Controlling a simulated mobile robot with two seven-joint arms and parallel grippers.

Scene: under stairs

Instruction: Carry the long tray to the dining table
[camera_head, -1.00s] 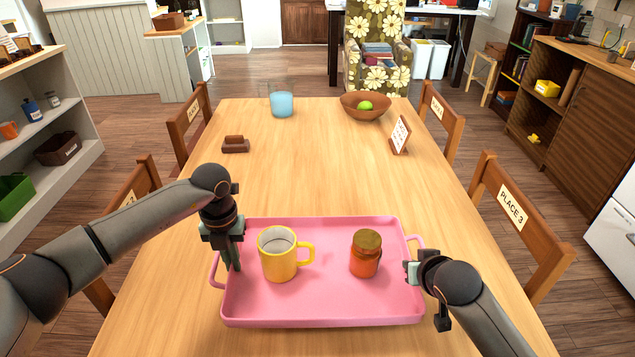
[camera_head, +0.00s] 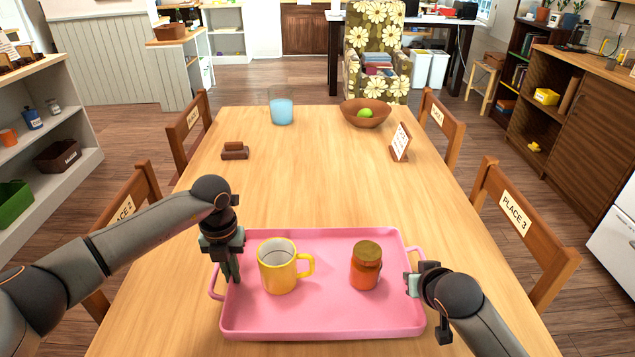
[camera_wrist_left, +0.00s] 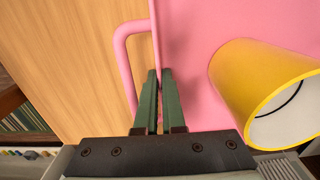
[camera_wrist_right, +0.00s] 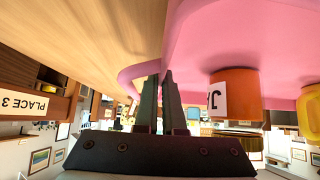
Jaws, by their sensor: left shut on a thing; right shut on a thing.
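The long pink tray (camera_head: 322,318) is at the near end of the wooden dining table (camera_head: 300,195), level, with a looped handle at each short end. I cannot tell whether it touches the tabletop. A yellow mug (camera_head: 277,268) stands upright on its left half and an orange jar with a brown lid (camera_head: 365,268) on its right half. My left gripper (camera_head: 232,280) is shut on the tray's left wall, beside the handle (camera_wrist_left: 122,60). My right gripper (camera_head: 410,285) is shut on the tray's right edge by the other handle (camera_wrist_right: 130,75).
The middle of the table is clear. Farther back are a brown block holder (camera_head: 235,151), a sign (camera_head: 400,142), a blue glass (camera_head: 281,111) and a wooden bowl (camera_head: 366,118) with a green fruit. Chairs, including one labelled PLACE 3 (camera_head: 517,215), line both sides.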

